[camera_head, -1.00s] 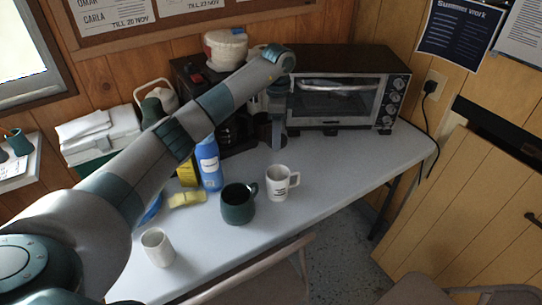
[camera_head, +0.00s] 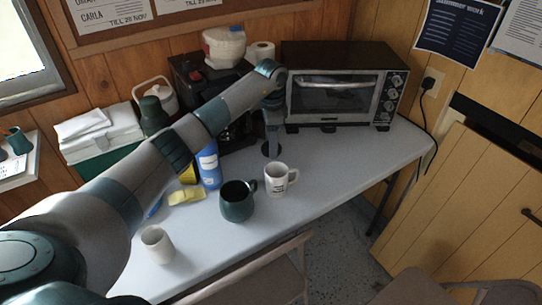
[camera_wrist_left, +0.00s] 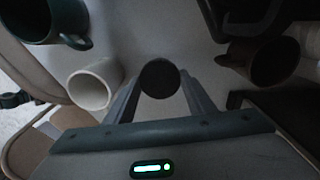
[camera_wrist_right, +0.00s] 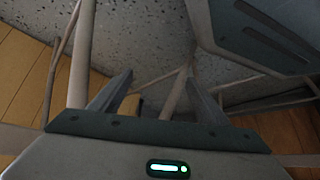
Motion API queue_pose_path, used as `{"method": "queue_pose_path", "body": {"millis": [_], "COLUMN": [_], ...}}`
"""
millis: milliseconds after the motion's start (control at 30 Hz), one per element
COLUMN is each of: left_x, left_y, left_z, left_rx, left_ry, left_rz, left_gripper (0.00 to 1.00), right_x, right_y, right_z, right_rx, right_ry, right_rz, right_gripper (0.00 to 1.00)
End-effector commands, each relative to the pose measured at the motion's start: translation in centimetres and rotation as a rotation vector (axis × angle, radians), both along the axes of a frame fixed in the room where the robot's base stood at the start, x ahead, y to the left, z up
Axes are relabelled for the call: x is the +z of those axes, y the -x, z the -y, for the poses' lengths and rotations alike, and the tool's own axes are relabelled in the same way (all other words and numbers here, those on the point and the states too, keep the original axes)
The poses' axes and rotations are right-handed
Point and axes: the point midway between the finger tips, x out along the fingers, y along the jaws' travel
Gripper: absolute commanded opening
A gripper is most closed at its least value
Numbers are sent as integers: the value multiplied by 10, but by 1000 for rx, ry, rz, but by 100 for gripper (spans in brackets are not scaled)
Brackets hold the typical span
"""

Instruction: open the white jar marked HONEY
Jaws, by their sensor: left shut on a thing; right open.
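My left gripper (camera_head: 271,148) reaches down over the table in front of the toaster oven. In the left wrist view its fingers are on both sides of a dark round thing (camera_wrist_left: 160,78), seen from above, and are shut on it. What lies under that round top is hidden. I cannot make out a white jar or the word HONEY. A white mug (camera_head: 277,182) with small unreadable lettering stands just in front of the left gripper. My right gripper (camera_wrist_right: 160,100) is open and empty, seen only in the right wrist view, with speckled floor beyond.
A dark green mug (camera_head: 237,203), blue bottle (camera_head: 209,165), yellow sponge (camera_head: 187,195) and white cup (camera_head: 157,244) stand or lie left of the white mug. The toaster oven (camera_head: 340,85) stands behind. A chair (camera_head: 270,275) is at the front edge. The table's right end is clear.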

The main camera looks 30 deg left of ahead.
Motion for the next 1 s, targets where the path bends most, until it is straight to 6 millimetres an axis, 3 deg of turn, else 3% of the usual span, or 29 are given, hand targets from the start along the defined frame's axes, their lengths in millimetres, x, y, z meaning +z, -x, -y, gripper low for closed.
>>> {"method": "queue_pose_path", "body": {"millis": [200, 567, 1000], "left_x": [-25, -29, -65], "left_y": [0, 0, 0], "left_z": [0, 0, 0], "left_rx": [0, -1, 0], "left_ry": [0, 0, 0], "left_rz": [-1, 0, 0], "left_gripper": [22, 22, 22], "right_x": [3, 7, 12], "right_y": [0, -10, -10], "right_z": [-5, -9, -15], "right_rx": [5, 5, 11], "right_ry": [-10, -15, -29], "right_rz": [28, 44, 78], "right_gripper": [69, 69, 69]}}
